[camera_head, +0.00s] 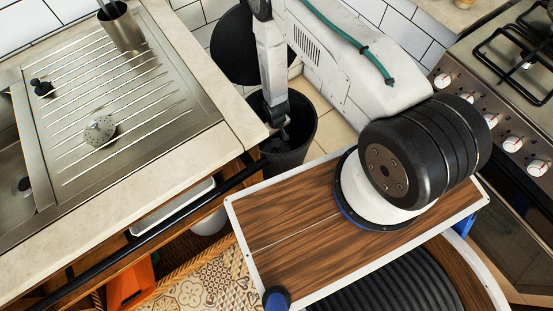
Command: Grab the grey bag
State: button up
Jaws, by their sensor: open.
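My gripper (280,128) points down at the mouth of a dark round bin (287,157) that stands on the tiled floor between the sink counter and the stove. The gripper is open, its fingers small and dark against the bin's inside. I cannot make out a grey bag clearly; the inside of the bin is dark and partly covered by the gripper. I cannot tell whether the fingers touch anything in there.
A round black lid (238,48) stands raised behind the bin. The sink counter (215,132) is close on the left, with a metal cup (122,28) on it. A stove (505,85) is at the right. Tiled wall is behind.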

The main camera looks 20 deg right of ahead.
aim_at(277, 143)
jog(key=f, duration=0.8)
jog(key=shift+s+f, duration=0.15)
jog(key=shift+s, duration=0.15)
grip_shut()
dwell(1.1)
